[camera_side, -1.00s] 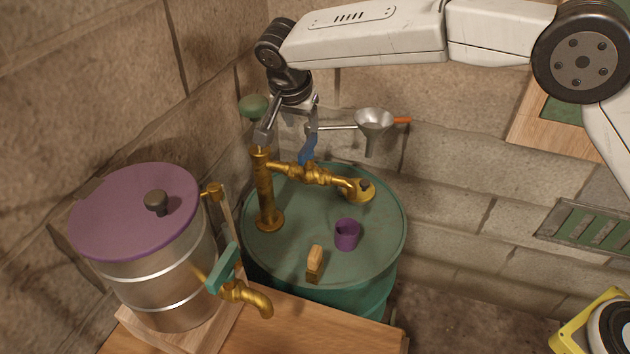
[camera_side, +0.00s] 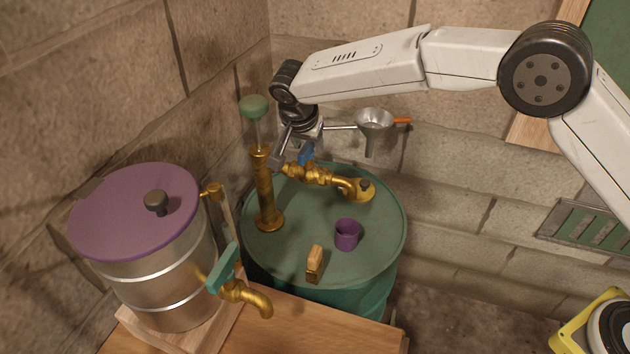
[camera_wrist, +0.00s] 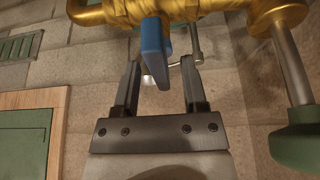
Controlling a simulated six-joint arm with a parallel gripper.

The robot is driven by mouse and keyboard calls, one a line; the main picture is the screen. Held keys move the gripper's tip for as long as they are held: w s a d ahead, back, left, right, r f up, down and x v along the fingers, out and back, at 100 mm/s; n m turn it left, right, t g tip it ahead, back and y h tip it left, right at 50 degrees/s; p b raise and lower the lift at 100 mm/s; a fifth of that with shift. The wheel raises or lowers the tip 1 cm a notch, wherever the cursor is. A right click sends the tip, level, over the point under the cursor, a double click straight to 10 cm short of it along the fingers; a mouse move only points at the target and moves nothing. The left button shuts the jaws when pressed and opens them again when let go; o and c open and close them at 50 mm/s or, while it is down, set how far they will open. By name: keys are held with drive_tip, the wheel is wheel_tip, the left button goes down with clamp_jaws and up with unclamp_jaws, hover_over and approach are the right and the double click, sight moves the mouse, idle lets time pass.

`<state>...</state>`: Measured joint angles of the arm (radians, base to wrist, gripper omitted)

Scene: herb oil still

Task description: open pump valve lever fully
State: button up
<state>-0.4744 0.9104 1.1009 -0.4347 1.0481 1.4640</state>
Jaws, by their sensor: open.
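The blue valve lever (camera_side: 306,154) sits on the brass pump's pipe (camera_side: 318,175) above the green drum. It is partly hidden behind my gripper in the side view. My gripper (camera_side: 291,162) is open and close over the pipe. In the wrist view the lever (camera_wrist: 153,52) sticks out from the brass pipe (camera_wrist: 190,12) and appears in the gap between the open fingers (camera_wrist: 160,66). Both fingers look apart from it, though depth is hard to judge.
The pump's upright rod with its green knob (camera_side: 254,107) rises just left of my gripper. A metal funnel (camera_side: 374,124) is on the right. A purple cup (camera_side: 346,235) and a small wooden piece (camera_side: 315,262) are on the drum top (camera_side: 290,238). A purple-lidded still (camera_side: 135,210) stands left.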

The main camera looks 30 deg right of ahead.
clamp_jaws()
drive_tip(key=shift+n, duration=0.3)
drive_tip(key=n+y, duration=0.1)
drive_tip(key=n, duration=0.2)
drive_tip(key=shift+n+t, duration=0.4)
drive_tip(key=n+y, duration=0.2)
drive_tip(key=n, duration=0.3)
drive_tip(key=shift+d, duration=0.15)
drive_tip(key=n+y, duration=0.2)
drive_tip(key=n, duration=0.2)
drive_tip(key=shift+d+n+g+y, duration=0.1)
drive_tip(key=shift+n+g+y, duration=0.2)
drive_tip(key=shift+n, duration=0.85)
drive_tip(key=shift+d+n+g+y, duration=0.1)
drive_tip(key=shift+n+y, duration=0.3)
drive_tip(key=shift+n, duration=1.05)
